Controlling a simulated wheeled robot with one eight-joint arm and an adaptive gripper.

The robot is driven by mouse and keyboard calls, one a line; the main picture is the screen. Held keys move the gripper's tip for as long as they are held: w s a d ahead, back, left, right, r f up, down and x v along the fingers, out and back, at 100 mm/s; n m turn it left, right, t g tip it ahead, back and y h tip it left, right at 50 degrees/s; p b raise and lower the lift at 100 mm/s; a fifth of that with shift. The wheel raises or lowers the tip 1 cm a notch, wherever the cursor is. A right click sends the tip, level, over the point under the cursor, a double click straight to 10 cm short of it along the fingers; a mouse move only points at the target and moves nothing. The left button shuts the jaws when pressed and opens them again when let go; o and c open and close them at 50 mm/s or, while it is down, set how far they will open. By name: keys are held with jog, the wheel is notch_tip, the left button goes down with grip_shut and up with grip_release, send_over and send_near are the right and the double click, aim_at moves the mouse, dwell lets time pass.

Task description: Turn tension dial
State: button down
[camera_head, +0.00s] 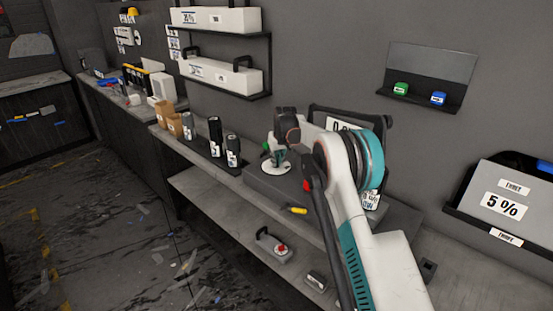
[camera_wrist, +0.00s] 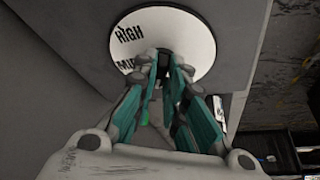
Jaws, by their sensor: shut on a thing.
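The tension dial's round white plate (camera_wrist: 205,42) shows in the wrist view with the word HIGH and part of a second word, "MI", the rest hidden by a finger. My gripper (camera_wrist: 163,62) points at the plate's centre, and its teal fingers are closed around a small dark knob there, mostly hidden between the fingertips. In the head view the white plate (camera_head: 274,167) lies on top of a grey block (camera_head: 262,184) on the bench, and my gripper (camera_head: 279,158) comes down onto it from above. A green spot (camera_head: 266,147) shows beside the gripper.
Several dark and brown containers (camera_head: 215,135) stand on the bench to the left. A dark-framed display (camera_head: 340,124) stands behind my arm, partly hidden. Shelves (camera_head: 225,75) hang above. A handled item (camera_head: 275,246) sits on the lower shelf.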

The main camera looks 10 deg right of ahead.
dwell(0.4)
jog(key=c, duration=1.6)
grip_release()
jog(key=shift+c, duration=0.2)
jog(key=v, duration=1.2)
jog(key=shift+d, duration=0.1)
